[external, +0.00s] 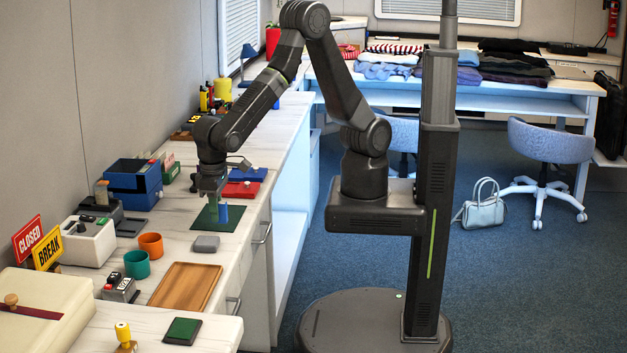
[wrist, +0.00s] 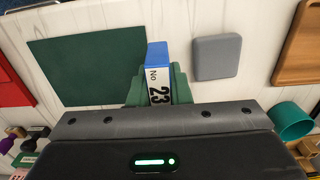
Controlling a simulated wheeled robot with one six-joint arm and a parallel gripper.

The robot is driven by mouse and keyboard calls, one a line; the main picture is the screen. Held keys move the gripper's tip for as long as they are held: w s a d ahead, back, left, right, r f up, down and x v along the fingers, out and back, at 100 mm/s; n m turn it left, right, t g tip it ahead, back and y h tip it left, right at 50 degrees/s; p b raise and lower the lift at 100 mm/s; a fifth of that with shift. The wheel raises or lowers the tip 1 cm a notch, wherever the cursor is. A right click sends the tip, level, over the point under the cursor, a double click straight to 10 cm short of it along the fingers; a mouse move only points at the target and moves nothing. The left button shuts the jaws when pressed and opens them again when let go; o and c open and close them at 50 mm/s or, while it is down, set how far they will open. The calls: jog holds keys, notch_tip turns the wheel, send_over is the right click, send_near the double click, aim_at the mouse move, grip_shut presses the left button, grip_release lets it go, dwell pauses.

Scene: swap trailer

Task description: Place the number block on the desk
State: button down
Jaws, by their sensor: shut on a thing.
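The number block (wrist: 158,72) has a blue end and a white face reading "No 23" in the wrist view. My gripper (wrist: 158,92) is shut on it with green fingers on both sides. In the external view my gripper (external: 213,199) points down over the desk (external: 180,245), and the block shows as a small blue piece (external: 223,213) in front of the dark green mat (external: 203,219). In the wrist view the block overlaps the right edge of the green mat (wrist: 85,70). I cannot tell whether its lower end touches anything.
A grey pad (external: 206,244) lies close to the mat. A red mat (external: 240,190) and a blue one (external: 248,174) lie behind. A wooden tray (external: 186,287), orange cup (external: 151,245), teal cup (external: 137,264) and blue box (external: 133,184) stand around. Bare desk shows between mat and pad.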

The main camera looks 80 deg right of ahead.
jog(key=shift+f, duration=1.75)
jog(key=shift+f, duration=0.15)
jog(key=c, duration=1.3)
grip_release()
jog(key=shift+c, duration=0.2)
notch_tip(320, 180, up, 12)
jog(key=shift+r, duration=0.2)
jog(key=shift+f, duration=0.15)
